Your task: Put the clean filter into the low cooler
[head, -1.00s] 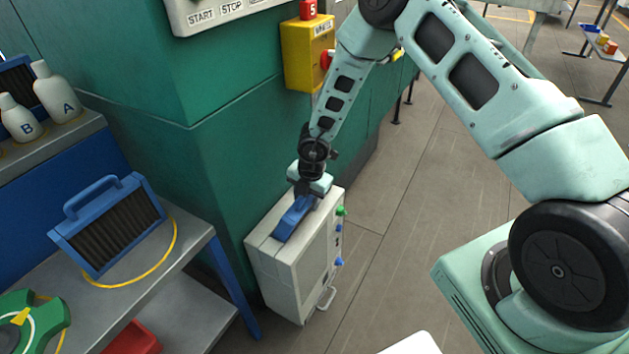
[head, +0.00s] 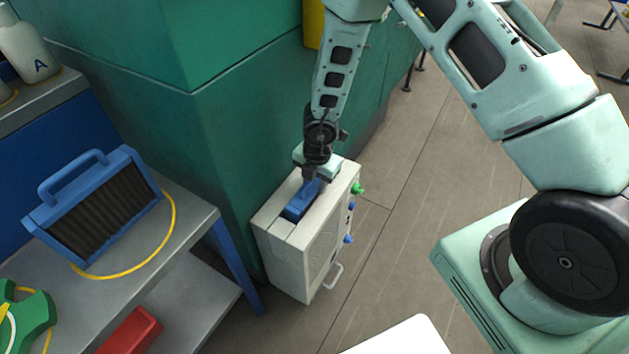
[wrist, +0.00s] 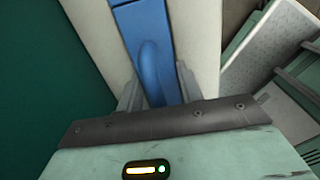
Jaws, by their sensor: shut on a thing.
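The low cooler (head: 288,262) is a pale box on the floor beside the green cabinet, with an open slot in its top. A blue filter (head: 297,208) sits in that slot, its top and handle showing; its lower part is hidden inside. My gripper (head: 313,177) is above the cooler, shut on the filter's blue handle. In the wrist view my gripper (wrist: 158,90) has one finger on each side of the blue handle (wrist: 150,62), with pale cooler top (wrist: 200,35) on both sides. Another blue-framed filter (head: 105,210) with dark pleats stands on the grey shelf.
The grey shelf (head: 200,207) at left carries a yellow ring (head: 172,225) and a green part (head: 25,315). A red box (head: 135,330) is lower down. The green cabinet (head: 225,125) is close behind the cooler. Floor (head: 390,235) to the right is clear.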

